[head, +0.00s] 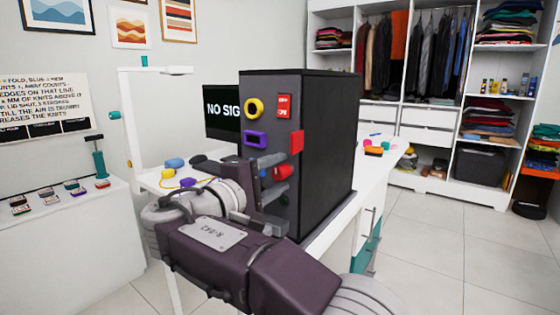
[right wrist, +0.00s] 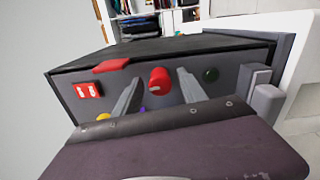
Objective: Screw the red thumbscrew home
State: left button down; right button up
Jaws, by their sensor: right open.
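The red thumbscrew (head: 283,172) is on the front face of a dark box (head: 326,150), low and to the right. In the right wrist view the thumbscrew (right wrist: 159,79) is a round red knob with a small pale mark, standing out from the panel. My right gripper (head: 276,174) is open at the panel. In the right wrist view its two grey fingers stand left and right of the thumbscrew, with a visible gap on each side; I cannot tell how deep the tips reach. The thumbscrew's base is hidden. My left gripper is not in view.
The panel also has a yellow ring (head: 254,108), a purple frame (head: 255,139), a red switch (head: 284,105), a red flap (head: 296,142) and a dark green knob (right wrist: 210,74). Grey blocks (right wrist: 265,95) stick out at the right. The box stands on a white table (head: 385,165). A monitor (head: 221,112) is behind.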

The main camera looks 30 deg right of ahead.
jog(key=n+p, duration=0.3)
jog(key=shift+r+n, duration=0.3)
jog(key=shift+n+p, duration=0.4)
jog(key=shift+f+n, duration=0.25)
jog(key=shift+n, duration=0.05)
